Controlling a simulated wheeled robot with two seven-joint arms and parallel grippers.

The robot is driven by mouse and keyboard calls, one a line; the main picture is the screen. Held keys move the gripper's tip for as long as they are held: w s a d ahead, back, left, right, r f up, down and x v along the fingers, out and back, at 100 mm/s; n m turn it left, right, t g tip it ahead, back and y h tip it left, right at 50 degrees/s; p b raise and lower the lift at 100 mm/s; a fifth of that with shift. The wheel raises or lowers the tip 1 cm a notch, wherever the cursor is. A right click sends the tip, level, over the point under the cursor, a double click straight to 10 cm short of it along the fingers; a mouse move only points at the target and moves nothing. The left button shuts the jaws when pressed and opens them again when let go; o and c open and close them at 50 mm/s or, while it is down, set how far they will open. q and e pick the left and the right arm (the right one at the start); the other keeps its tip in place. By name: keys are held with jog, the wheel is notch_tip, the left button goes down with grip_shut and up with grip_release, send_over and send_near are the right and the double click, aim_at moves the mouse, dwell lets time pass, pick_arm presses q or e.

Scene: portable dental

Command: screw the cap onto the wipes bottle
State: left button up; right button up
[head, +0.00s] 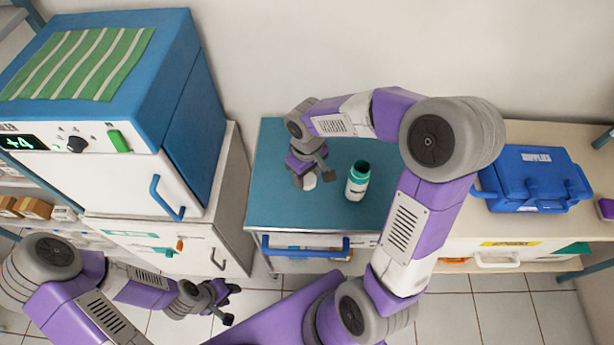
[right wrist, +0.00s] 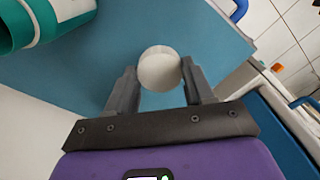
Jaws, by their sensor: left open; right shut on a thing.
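The wipes bottle (head: 357,183) stands upright on the blue cart top, white with a teal band and an open, dark mouth. Part of it shows at the top left of the right wrist view (right wrist: 68,10). The white round cap (right wrist: 160,70) is between the fingertips of my right gripper (right wrist: 158,76), which is shut on it. In the head view my right gripper (head: 311,177) is left of the bottle, apart from it, with the cap (head: 309,182) low over the cart top; whether it touches is unclear. My left gripper (head: 230,304) is open and empty, low in front of the cabinet.
The blue cart top (head: 280,210) is otherwise clear. A blue-and-white cabinet (head: 180,130) stands close on its left. A blue supplies case (head: 530,178) sits on the counter at right. My right arm arches over the cart's right side.

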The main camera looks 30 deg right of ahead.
jog(key=w+a+f+m, duration=0.1)
jog(key=f, duration=0.1)
jog(key=w+a+f, duration=0.1)
jog(key=a+f, duration=0.1)
jog(key=f, duration=0.1)
jog(key=a+f+m, duration=0.1)
jog(key=a+f, duration=0.1)
jog(key=shift+w+a+f+m, duration=0.25)
jog(key=shift+w+f+m, duration=0.05)
jog(key=shift+w+f, duration=0.1)
jog(key=shift+r, duration=0.1)
